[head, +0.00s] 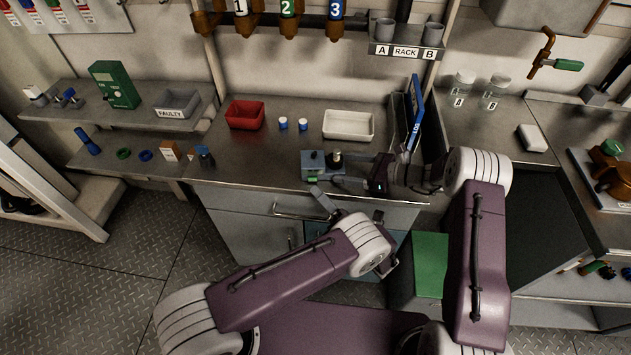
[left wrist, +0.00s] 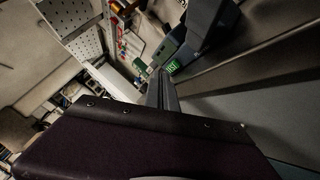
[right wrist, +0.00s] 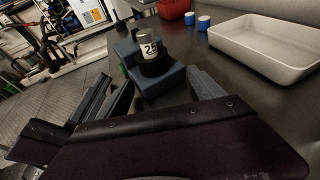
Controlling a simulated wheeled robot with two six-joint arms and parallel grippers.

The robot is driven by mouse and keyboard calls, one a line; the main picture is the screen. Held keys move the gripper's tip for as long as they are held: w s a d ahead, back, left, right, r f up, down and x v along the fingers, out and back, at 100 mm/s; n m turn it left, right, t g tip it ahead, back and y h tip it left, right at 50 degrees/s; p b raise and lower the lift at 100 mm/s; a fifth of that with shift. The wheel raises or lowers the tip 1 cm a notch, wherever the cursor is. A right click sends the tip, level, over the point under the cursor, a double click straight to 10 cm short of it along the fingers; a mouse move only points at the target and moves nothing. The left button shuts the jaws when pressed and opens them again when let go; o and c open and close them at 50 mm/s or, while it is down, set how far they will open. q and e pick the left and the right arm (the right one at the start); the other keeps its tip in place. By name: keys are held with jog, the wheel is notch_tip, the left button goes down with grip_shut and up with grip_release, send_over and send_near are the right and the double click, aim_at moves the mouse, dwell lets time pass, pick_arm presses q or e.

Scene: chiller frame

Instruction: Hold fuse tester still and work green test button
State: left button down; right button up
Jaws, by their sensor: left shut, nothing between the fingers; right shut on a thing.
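The fuse tester (head: 309,161) is a blue-grey box near the front edge of the metal counter. The green test button (head: 312,179) is on the tester's front and also shows in the left wrist view (left wrist: 172,67). My right gripper (head: 345,179) is shut on the tester from the right. My left gripper (head: 318,193) is shut and empty, its tips just in front of and below the button. I cannot tell whether they touch it.
A white tray (head: 348,136), a red bin (head: 245,126) and two blue-capped fuses (head: 292,124) stand behind on the counter. A blue binder marked LOG (head: 416,112) stands upright at the right. A shelf with a FAULTY bin (head: 177,113) is at the left.

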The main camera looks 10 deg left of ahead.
pick_arm(q)
jog(key=shift+w, duration=0.15)
dwell(0.4)
jog(key=shift+w+a, duration=0.1)
jog(key=shift+w, duration=0.2)
jog(key=shift+w+a+r, duration=0.1)
jog(key=shift+w, duration=0.4)
dwell(1.3)
jog(key=shift+s, duration=0.1)
jog(key=shift+s+f, duration=0.4)
jog(key=shift+s, duration=0.2)
jog(key=shift+s+d, duration=0.1)
jog(key=shift+d, duration=0.1)
jog(key=s, duration=0.2)
jog(key=s+d, duration=0.1)
jog(key=s, duration=0.1)
jog(key=shift+s+d+r, duration=0.1)
jog(key=shift+s, duration=0.25)
